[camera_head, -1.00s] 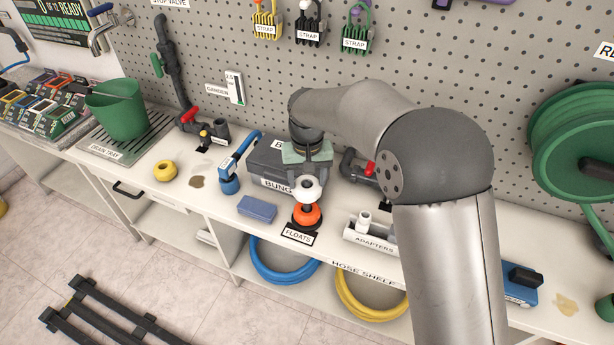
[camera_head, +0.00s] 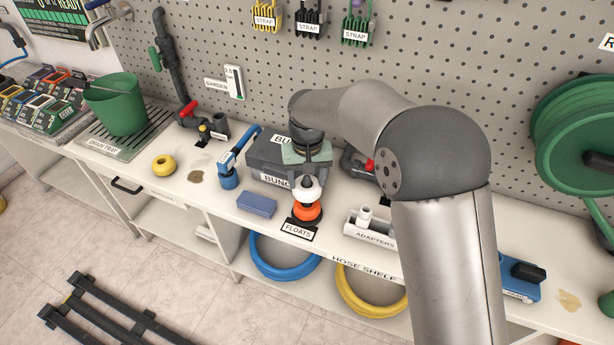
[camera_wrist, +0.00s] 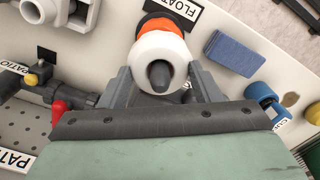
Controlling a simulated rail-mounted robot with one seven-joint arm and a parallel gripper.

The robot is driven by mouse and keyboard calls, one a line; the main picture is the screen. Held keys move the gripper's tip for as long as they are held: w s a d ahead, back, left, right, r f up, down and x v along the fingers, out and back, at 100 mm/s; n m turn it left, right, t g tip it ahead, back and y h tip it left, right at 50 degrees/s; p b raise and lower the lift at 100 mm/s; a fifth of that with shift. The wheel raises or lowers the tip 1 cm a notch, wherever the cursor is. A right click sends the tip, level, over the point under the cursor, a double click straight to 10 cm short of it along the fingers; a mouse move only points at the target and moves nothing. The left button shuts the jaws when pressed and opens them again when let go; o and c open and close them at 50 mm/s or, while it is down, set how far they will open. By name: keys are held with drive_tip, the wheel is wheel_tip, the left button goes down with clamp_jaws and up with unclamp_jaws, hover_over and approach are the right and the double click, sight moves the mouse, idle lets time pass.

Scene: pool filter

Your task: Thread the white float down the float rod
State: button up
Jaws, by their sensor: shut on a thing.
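The white float (camera_head: 306,193) is a ring at the FLOATS stand, just above the orange float (camera_head: 307,212). In the wrist view the dark rounded tip of the float rod (camera_wrist: 160,74) shows inside the hole of the white float (camera_wrist: 144,47), so the float is around the rod. The orange float (camera_wrist: 158,24) shows behind it there. My gripper (camera_head: 307,174) points down over the stand, shut on the white float, with one finger on each side. Whether the white float touches the orange one is hard to tell.
A yellow ring float (camera_head: 164,166) lies on the counter at left. A blue block (camera_head: 257,204) lies left of the stand, the grey BUNGS box (camera_head: 285,158) stands behind, and the white adapters rack (camera_head: 371,231) is at right. The FLOATS label (camera_head: 299,231) is in front.

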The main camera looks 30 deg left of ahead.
drive_tip(key=shift+f+b, duration=0.6)
drive_tip(key=shift+f, duration=0.45)
drive_tip(key=o, duration=1.2)
drive_tip(key=shift+c, duration=0.2)
drive_tip(key=shift+r, duration=0.1)
drive_tip(key=shift+r+p, duration=1.65)
drive_tip(key=shift+r, duration=0.8)
